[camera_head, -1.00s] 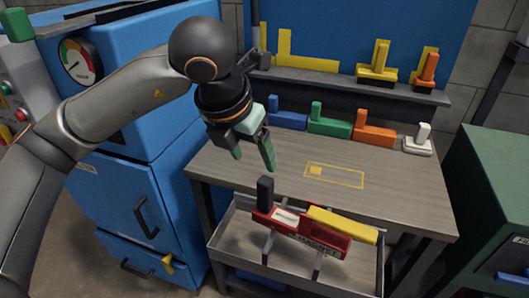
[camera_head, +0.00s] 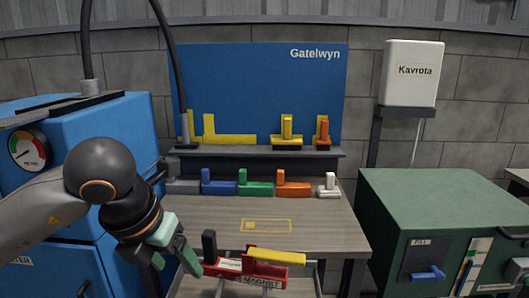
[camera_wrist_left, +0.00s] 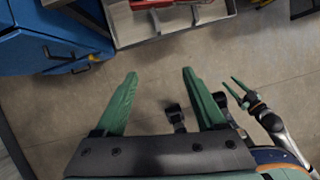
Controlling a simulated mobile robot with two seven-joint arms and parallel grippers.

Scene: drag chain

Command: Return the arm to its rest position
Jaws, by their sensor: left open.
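My left arm comes in from the left in the head view. Its gripper (camera_head: 174,264) is tilted down, open and empty, in front of the workbench's left end. In the left wrist view the two green fingers of this gripper (camera_wrist_left: 160,76) are spread with only floor between them. My right gripper (camera_wrist_left: 229,82) shows small at the right of the wrist view, its two green fingers apart with nothing between them. The right gripper is not in the head view.
A workbench (camera_head: 320,225) has coloured blocks along its back. A red magnet tool with a yellow bar (camera_head: 275,256) is at its front. A blue cabinet (camera_head: 125,125) stands at left, a green cabinet (camera_head: 430,200) at right. Floor (camera_wrist_left: 260,60) is clear below the left gripper.

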